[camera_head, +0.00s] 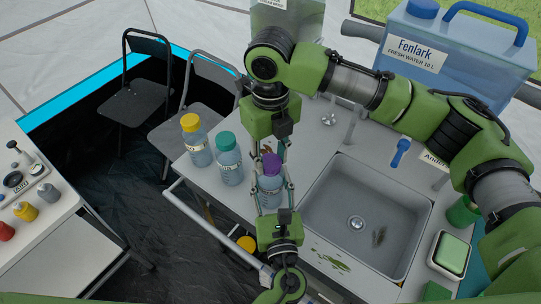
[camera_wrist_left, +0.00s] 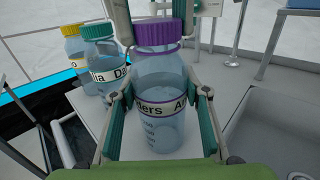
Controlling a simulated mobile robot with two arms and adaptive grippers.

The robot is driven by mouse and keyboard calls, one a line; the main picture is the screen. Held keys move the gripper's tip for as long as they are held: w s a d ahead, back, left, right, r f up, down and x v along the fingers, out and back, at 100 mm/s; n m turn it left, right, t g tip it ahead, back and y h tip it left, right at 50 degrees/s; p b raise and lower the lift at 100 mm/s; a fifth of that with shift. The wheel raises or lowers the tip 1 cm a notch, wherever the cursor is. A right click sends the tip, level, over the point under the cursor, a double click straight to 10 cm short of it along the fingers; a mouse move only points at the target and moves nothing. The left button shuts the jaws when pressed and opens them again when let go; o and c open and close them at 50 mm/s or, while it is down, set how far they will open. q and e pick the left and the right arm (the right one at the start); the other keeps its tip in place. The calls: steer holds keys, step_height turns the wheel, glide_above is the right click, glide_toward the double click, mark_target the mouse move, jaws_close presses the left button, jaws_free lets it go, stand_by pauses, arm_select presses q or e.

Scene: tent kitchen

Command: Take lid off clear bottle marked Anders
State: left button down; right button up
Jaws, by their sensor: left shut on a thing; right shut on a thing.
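The clear bottle marked Anders (camera_head: 270,191), with a purple lid (camera_head: 271,163), stands upright on the counter left of the sink. In the left wrist view the bottle (camera_wrist_left: 160,128) shows "ders" and "A" on its label, and its lid (camera_wrist_left: 158,33) appears seated on the neck. My left gripper (camera_head: 271,196) reaches from the front and is shut around the bottle's body, a finger on each side. My right gripper (camera_head: 271,158) comes down from above and is shut on the purple lid. Its fingers show at the top of the left wrist view.
A yellow-lidded bottle (camera_head: 198,150) and a green-lidded bottle (camera_head: 229,168) stand close by on the left. The sink (camera_head: 340,218) is to the right, with a blue-handled tap (camera_head: 401,150). A Fenlark water tank (camera_head: 460,62) stands behind. A side table (camera_head: 75,240) is at far left.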

mark_target(270, 161)
steer(key=shift+r, duration=0.15)
stand_by(0.4)
steer(key=shift+r, duration=0.95)
steer(key=shift+r, duration=0.1)
steer(key=shift+r, duration=1.9)
arm_select(q)
steer(key=c, duration=1.1)
jaws_free()
